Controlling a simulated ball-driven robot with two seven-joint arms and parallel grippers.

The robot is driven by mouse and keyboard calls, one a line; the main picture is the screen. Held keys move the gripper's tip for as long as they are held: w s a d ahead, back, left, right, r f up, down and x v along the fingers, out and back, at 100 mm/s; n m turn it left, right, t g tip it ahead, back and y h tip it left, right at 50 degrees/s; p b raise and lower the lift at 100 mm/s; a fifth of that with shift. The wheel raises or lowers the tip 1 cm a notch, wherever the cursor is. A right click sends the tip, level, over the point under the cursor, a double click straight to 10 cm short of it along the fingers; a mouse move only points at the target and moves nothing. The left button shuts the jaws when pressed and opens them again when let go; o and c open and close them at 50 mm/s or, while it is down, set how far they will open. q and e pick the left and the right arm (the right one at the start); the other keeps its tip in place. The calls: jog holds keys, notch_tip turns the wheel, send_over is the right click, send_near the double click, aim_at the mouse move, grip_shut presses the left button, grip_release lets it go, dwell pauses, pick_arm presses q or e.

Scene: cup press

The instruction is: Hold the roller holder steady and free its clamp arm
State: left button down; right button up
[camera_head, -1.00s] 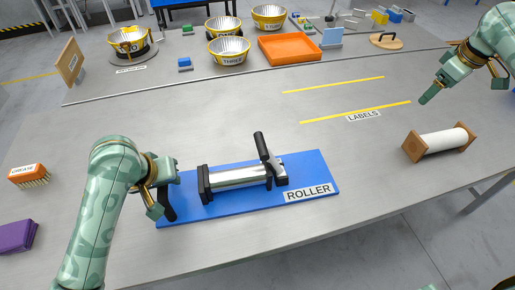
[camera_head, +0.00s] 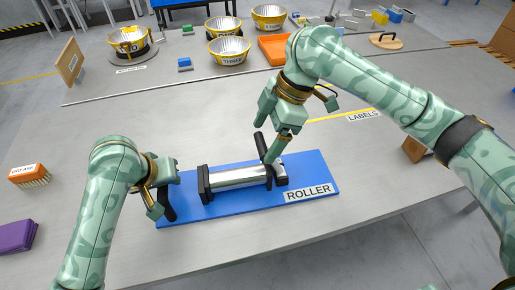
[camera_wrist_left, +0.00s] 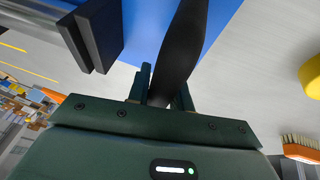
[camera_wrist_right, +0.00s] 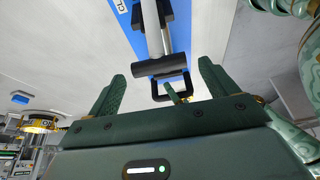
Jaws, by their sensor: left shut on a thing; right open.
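The roller holder is a blue base plate (camera_head: 322,172) labelled ROLLER, with a silver roller (camera_head: 235,177) between black end brackets. A black clamp arm (camera_head: 260,142) stands tilted up at the roller's right end; its black handle (camera_wrist_right: 158,68) and loop also show in the right wrist view. My left gripper (camera_head: 164,192) is shut on a black handle (camera_wrist_left: 183,45) at the plate's left end. My right gripper (camera_head: 274,155) is over the clamp arm from behind; its fingers are open, with the clamp arm's end ahead and between them in the right wrist view (camera_wrist_right: 160,92).
My right arm covers part of the LABELS area (camera_head: 363,116) and most of the wooden roll stand (camera_head: 412,149). A brush (camera_head: 30,175) and a purple block (camera_head: 18,236) lie at the left. Bowls (camera_head: 229,50) and an orange tray (camera_head: 272,47) stand on the back table.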

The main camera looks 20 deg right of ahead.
aim_at(263, 142)
jog(key=x, duration=0.5)
jog(key=shift+f, duration=0.25)
jog(key=c, duration=1.4)
jog(key=shift+d+r+y, duration=0.15)
jog(key=shift+d+y, duration=0.35)
jog(key=shift+d+r+y, duration=0.2)
jog(key=shift+d+y, duration=0.3)
jog(key=shift+d, duration=0.05)
jog(key=d+f+y, duration=0.1)
jog(key=d+y, duration=0.3)
jog(key=d, duration=0.7)
jog(key=shift+s+d+f, duration=0.35)
jog(key=shift+f, duration=0.05)
jog(key=o, duration=1.4)
jog(key=shift+a, duration=0.15)
